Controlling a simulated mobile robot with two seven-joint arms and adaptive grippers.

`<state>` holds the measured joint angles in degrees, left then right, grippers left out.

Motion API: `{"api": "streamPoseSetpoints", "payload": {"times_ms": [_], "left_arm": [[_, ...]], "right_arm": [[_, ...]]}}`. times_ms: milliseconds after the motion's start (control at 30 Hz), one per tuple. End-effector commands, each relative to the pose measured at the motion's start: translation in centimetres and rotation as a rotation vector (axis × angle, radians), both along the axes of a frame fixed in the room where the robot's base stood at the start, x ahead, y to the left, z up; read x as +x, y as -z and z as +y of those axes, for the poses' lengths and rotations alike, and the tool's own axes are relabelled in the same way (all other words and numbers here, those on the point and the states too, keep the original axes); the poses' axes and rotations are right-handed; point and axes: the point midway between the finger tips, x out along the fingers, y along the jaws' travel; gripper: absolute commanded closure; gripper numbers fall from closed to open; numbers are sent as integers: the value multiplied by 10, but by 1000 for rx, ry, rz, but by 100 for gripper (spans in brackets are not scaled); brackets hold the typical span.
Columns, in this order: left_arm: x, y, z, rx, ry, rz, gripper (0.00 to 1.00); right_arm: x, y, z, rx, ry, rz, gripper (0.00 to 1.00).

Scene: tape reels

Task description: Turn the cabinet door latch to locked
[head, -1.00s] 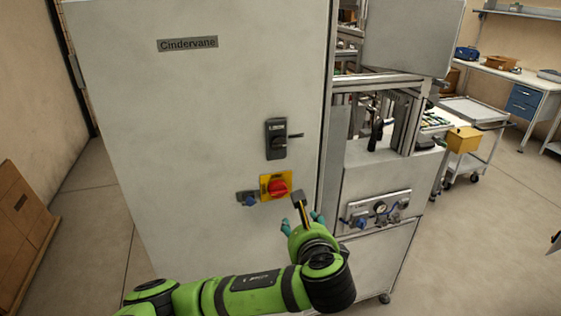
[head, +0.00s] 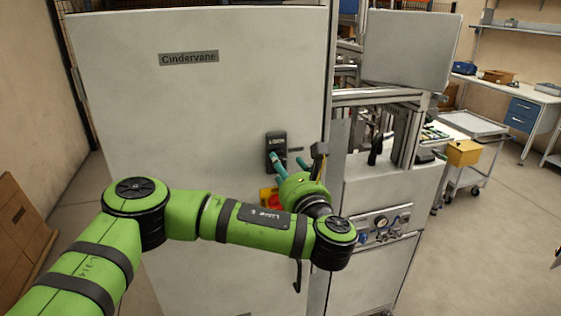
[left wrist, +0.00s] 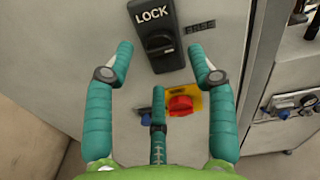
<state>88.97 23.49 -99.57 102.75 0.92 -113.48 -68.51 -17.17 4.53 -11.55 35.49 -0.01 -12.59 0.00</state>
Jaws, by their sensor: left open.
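The black latch (head: 276,150) is on the front of the grey cabinet door (head: 200,110). In the left wrist view the latch (left wrist: 158,36) has LOCK on its upper part and a dark knob on its face. A FREE label (left wrist: 200,27) is on the door to its right. I cannot tell exactly which way the knob points. My left gripper (head: 289,161) is open, its teal fingers reaching up at the latch and hiding part of it in the head view. In the left wrist view its fingertips (left wrist: 162,49) flank the latch with nothing between them.
A red switch on a yellow plate (left wrist: 182,104) and a blue-handled fitting (left wrist: 147,115) sit just below the latch. A machine frame (head: 380,100) stands right of the cabinet, with a trolley (head: 480,125) beyond. Open floor lies at the right.

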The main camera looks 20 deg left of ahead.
Motion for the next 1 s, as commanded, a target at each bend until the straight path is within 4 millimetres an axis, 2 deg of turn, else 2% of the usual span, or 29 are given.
{"api": "streamPoseSetpoints", "payload": {"times_ms": [100,300,667,700,767,800,1000], "left_arm": [[18,1,13,-1,-3,-1,44],[35,1,23,-2,0,1,44],[39,1,26,-2,2,1,44],[39,1,26,-2,2,1,60],[39,1,26,-2,2,1,84],[39,1,26,-2,2,1,100],[39,1,26,-3,2,0,100]], "right_arm": [[0,5,1,1,1,0,100],[0,8,1,1,1,0,100],[0,8,0,0,2,0,100],[0,8,0,0,2,0,100],[0,8,0,0,2,0,100],[0,8,0,0,2,0,100],[0,8,0,0,3,0,100]]}}
